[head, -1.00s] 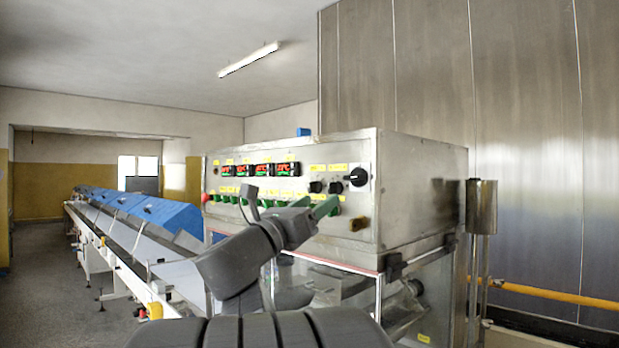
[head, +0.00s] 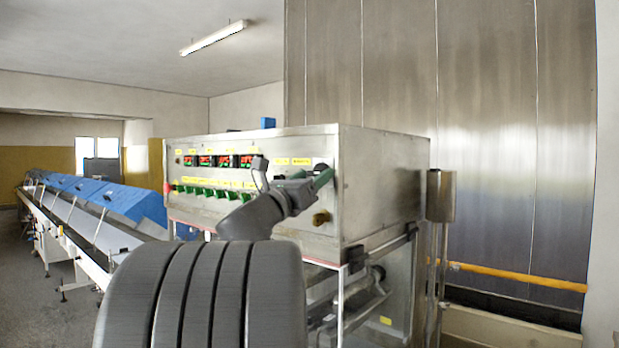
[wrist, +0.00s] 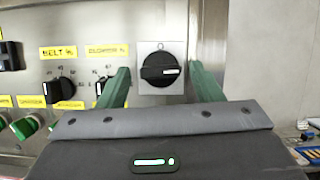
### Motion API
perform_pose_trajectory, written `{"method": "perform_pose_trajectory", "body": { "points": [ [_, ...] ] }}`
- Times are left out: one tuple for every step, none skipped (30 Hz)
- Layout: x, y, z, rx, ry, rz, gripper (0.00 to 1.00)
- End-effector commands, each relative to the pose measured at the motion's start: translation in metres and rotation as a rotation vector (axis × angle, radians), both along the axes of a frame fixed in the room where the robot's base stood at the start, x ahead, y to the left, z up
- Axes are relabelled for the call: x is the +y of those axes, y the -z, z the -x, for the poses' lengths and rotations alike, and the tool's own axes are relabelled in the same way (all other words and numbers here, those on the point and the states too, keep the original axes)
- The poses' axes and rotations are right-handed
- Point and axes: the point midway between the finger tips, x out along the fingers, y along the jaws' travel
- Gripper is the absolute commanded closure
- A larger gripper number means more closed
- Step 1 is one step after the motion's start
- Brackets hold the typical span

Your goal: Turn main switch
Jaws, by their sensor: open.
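The main switch (wrist: 161,70) is a black rotary knob on a pale square plate, in the upper middle of the wrist view. A white mark shows on its handle, which lies about level. My gripper (wrist: 158,76) is open, with one green finger to the left of the switch and one to the right. The knob appears between the fingers, and I cannot tell how far in front of it they are. In the head view my gripper (head: 312,179) is at the right end of the control panel (head: 240,208) and mostly hides the switch.
Two smaller black knobs, under the labels BELT (wrist: 62,90) and BLOWER (wrist: 103,88), sit left of the switch. Green switches (head: 210,193) and red displays (head: 225,161) line the panel. A conveyor (head: 85,240) runs back at left.

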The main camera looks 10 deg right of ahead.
Motion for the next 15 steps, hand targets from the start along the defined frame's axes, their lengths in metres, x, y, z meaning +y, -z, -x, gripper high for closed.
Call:
{"method": "perform_pose_trajectory", "body": {
  "points": [
    [0.0002, 0.0000, 0.0001, 0.000, 0.000, 0.000, 0.46],
    [0.0002, 0.0000, 0.0001, 0.000, 0.000, 0.000, 0.52],
    [0.0002, 0.0000, 0.0001, 0.000, 0.000, 0.000, 0.60],
    [0.0002, 0.0000, 0.0001, 0.000, 0.000, 0.000, 0.66],
    [0.0002, 0.0000, 0.0001, 0.000, 0.000, 0.000, 0.71],
    [0.0003, -0.0001, 0.0002, 0.000, 0.000, 0.000, 0.79],
    [0.0003, -0.0001, 0.0002, 0.000, 0.000, 0.000, 0.85],
    [0.0003, -0.0001, 0.0002, 0.000, 0.000, 0.000, 0.85],
    [0.0002, 0.0000, 0.0002, 0.000, 0.000, 0.000, 0.85],
    [0.0003, 0.0004, 0.0002, -0.002, 0.000, -0.001, 0.85],
    [0.0004, 0.0008, 0.0000, -0.004, 0.000, -0.003, 0.85],
    [0.0006, 0.0016, -0.0001, -0.012, 0.000, -0.008, 0.85],
    [0.0008, 0.0023, -0.0003, -0.018, 0.000, -0.012, 0.85],
    [0.0008, 0.0026, -0.0005, -0.026, -0.001, -0.019, 0.85],
    [0.0009, 0.0030, -0.0007, -0.040, -0.001, -0.030, 0.85]
  ]
}}
